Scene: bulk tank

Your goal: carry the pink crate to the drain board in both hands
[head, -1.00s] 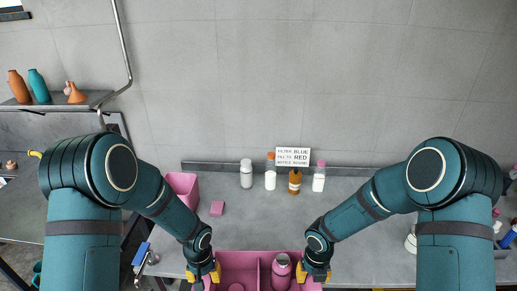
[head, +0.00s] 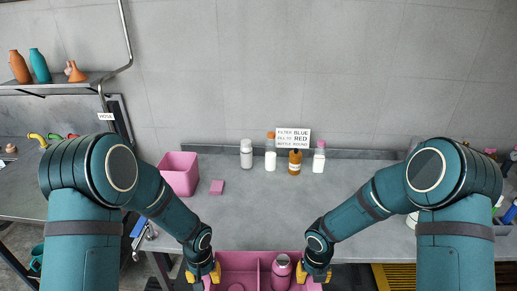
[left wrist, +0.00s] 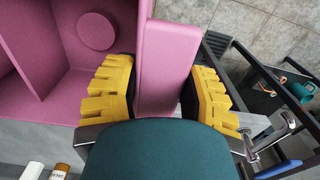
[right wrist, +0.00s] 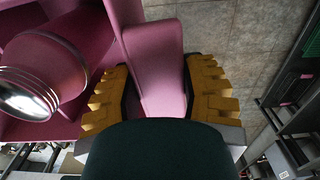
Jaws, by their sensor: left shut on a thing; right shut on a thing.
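The pink crate (head: 238,258) is at the bottom middle of the head view, its lower part cut off by the frame. My left gripper (head: 204,272) is shut on its left wall; the left wrist view shows yellow fingers on both sides of the crate wall (left wrist: 170,50). My right gripper (head: 317,274) is shut on its right wall (right wrist: 158,65). A divider splits the crate. A pink bottle (head: 281,272) with a metal rim stands in the right part, and a round pink thing (left wrist: 97,31) lies in the left part. I cannot single out the drain board.
Another counter (head: 20,190) is at the left. A yellow grating (head: 395,277) shows at lower right.

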